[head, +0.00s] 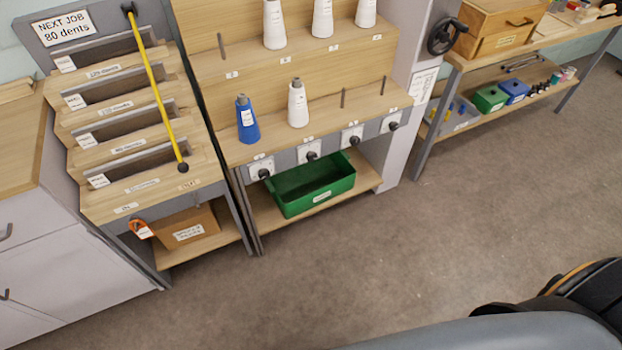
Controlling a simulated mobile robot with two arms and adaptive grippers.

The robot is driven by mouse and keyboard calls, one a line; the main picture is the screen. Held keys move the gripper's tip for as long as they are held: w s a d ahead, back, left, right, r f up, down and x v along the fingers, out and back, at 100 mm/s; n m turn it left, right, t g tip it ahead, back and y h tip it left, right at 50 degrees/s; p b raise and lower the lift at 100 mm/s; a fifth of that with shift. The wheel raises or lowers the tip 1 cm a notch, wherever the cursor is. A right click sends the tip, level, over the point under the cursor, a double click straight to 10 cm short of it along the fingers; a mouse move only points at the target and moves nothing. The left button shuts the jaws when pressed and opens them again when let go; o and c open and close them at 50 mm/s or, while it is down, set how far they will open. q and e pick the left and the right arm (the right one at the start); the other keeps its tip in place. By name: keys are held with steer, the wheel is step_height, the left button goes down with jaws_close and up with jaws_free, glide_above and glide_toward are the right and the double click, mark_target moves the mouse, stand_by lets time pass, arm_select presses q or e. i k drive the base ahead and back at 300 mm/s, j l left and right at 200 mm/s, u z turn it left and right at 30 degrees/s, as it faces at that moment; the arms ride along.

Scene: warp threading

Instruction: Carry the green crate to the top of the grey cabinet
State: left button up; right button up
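The green crate (303,206) stands upright on the low shelf under the cone rack, behind the front edge of that shelf. It has a small label on its front wall and looks empty inside, though its back part is hidden under the rack. A light grey cabinet (75,275) with drawers and a wooden top (18,150) stands at the far left, partly cut off by the frame. Neither of my grippers is in view; only grey and black parts of my own body show at the bottom right.
The cone rack holds a blue cone (247,120) and several white cones. A cardboard box (188,228) sits under the reed rack (115,100), which stands between cabinet and cone rack. A workbench (545,40) stands at the right. The floor (400,250) in front is clear.

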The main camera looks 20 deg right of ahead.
mark_target(295, 190)
steer(key=i+l+u, duration=0.2)
steer(key=l+u, duration=0.15)
steer(key=l, duration=0.25)
steer(key=i+l+u, duration=0.2)
steer(key=l, duration=0.15)
steer(key=l+u, duration=0.2)
steer(key=i+l, duration=0.05)
steer(key=l, duration=0.05)
